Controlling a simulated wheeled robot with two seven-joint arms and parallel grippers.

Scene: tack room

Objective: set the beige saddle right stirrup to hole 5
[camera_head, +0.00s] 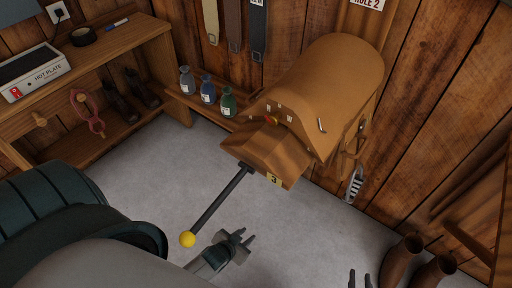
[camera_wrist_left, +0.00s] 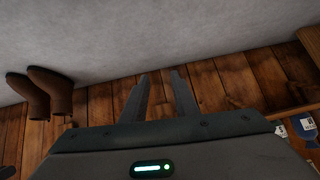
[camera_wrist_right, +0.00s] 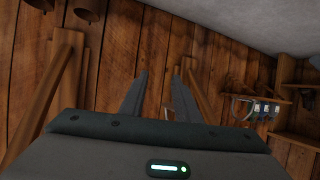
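The beige saddle (camera_head: 330,80), tan in this light, sits on a wooden rack (camera_head: 262,158) labelled 3 against the plank wall. Its right stirrup (camera_head: 353,187) hangs low on the saddle's right side, below a leather strap (camera_head: 359,138). The strap's holes are too small to read. My left gripper (camera_head: 248,239) is open and empty over the floor, in front of the rack and apart from the saddle. My right gripper (camera_head: 360,279) is open at the bottom edge, below the stirrup and apart from it. Neither wrist view clearly shows the saddle or stirrup.
A dark bar with a yellow knob (camera_head: 187,239) sticks out from the rack near my left gripper. Brown boots (camera_head: 402,258) stand at the lower right. Bottles (camera_head: 207,91) line a low shelf.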

